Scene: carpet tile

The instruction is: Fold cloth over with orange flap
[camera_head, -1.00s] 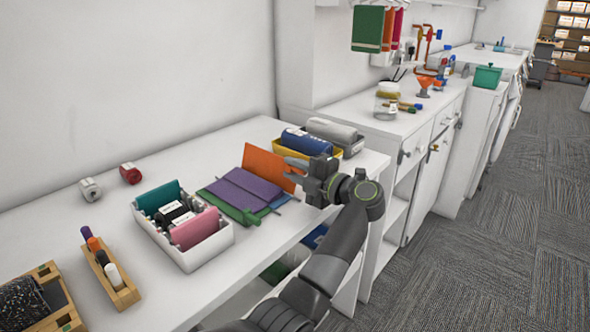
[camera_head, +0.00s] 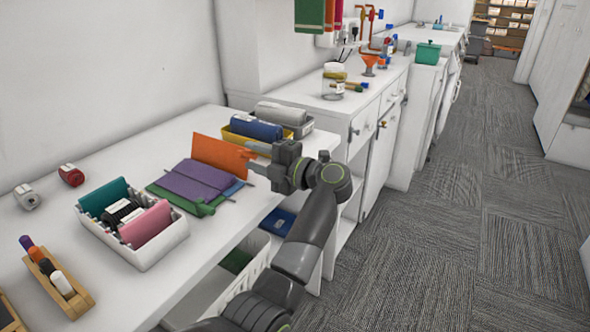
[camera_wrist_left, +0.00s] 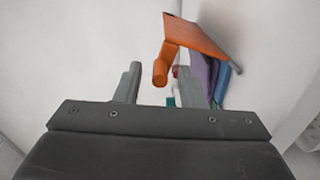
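The orange flap (camera_head: 219,154) stands up at the far edge of the folded cloth, which shows purple (camera_head: 197,180) with green and blue layers under it, on the white table. My left gripper (camera_head: 252,158) is at the right end of the flap, fingers pointing toward it. In the left wrist view the two fingers (camera_wrist_left: 172,82) are apart. The flap (camera_wrist_left: 196,36) shows beyond them, and its rounded orange end (camera_wrist_left: 160,73) appears between the fingertips; I cannot tell if it touches a finger. My right gripper is not in view.
A white bin of folded cloths (camera_head: 160,250) stands left of the cloth. A wooden marker holder (camera_head: 45,268) and two small spools sit further left. The table's front edge is near.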

